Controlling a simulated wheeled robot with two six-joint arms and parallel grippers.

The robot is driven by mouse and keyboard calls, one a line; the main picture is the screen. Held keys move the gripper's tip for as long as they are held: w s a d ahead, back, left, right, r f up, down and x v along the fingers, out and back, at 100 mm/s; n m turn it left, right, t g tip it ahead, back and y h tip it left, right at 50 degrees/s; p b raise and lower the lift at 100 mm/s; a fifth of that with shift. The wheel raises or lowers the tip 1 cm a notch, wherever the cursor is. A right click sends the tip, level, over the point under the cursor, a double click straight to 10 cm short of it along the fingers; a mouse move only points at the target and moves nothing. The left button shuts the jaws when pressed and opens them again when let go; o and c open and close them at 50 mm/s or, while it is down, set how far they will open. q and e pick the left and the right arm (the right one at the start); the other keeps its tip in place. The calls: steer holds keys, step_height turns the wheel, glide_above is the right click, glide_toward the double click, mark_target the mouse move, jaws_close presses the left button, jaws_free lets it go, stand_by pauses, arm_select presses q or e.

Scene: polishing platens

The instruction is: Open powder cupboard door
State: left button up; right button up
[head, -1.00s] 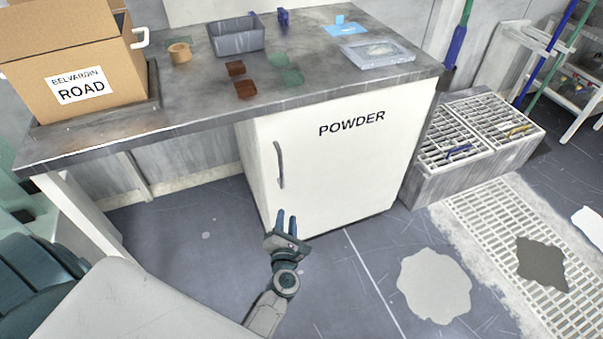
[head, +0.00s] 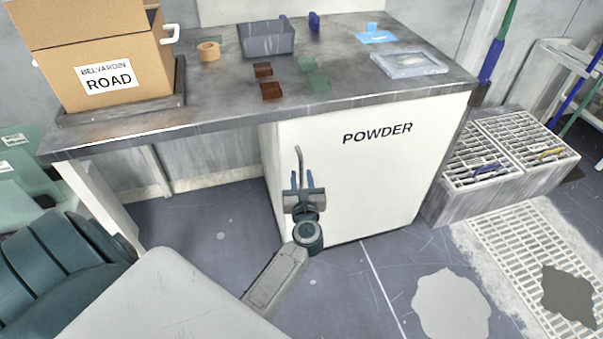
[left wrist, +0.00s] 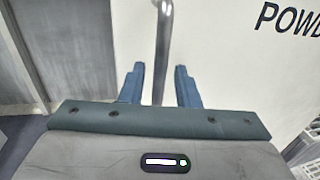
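The white powder cupboard door (head: 365,185), marked POWDER, is shut under the grey worktop. Its grey vertical bar handle (head: 299,160) is near the door's left edge; the handle also shows in the left wrist view (left wrist: 162,45). My left gripper (head: 302,180) is at the lower part of the handle. In the left wrist view my left gripper (left wrist: 160,85) is open, with its blue fingers on either side of the handle and a gap to it on both sides. The handle's lower end is hidden behind the gripper. My right gripper is not in view.
The worktop (head: 215,95) bears a cardboard box (head: 105,55), a grey bin (head: 267,40) and small items. A low grated box (head: 485,165) stands right of the cupboard. The floor in front of the door (head: 345,285) is clear.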

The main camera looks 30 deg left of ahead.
arm_select(q)
steer(key=shift+x, duration=0.8)
jaws_close()
